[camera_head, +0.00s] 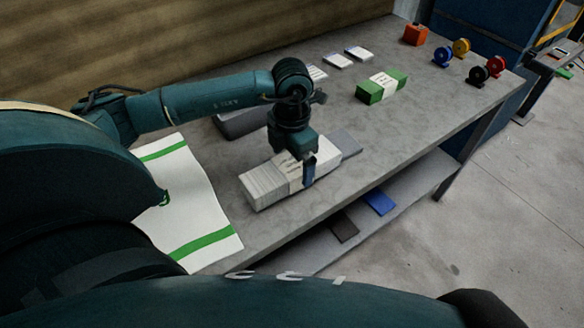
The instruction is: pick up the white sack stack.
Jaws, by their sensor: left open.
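The white sack stack (265,185) lies on the grey table, left of the middle of the view, with a pale band around it. My left gripper (308,170) points down at the right part of the stack. One dark finger shows in front of the stack's near side; the other finger is hidden. The gripper is open around or just above the stack, and I cannot tell whether it touches it. My right gripper is not in view.
A grey slab (345,143) lies right behind the stack. A green banded stack (382,87) and several coloured rolls stand farther right. A white sheet with green stripes (190,205) lies at left. The table (430,95) is clear between the stacks. A lower shelf (410,190) holds flat pieces.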

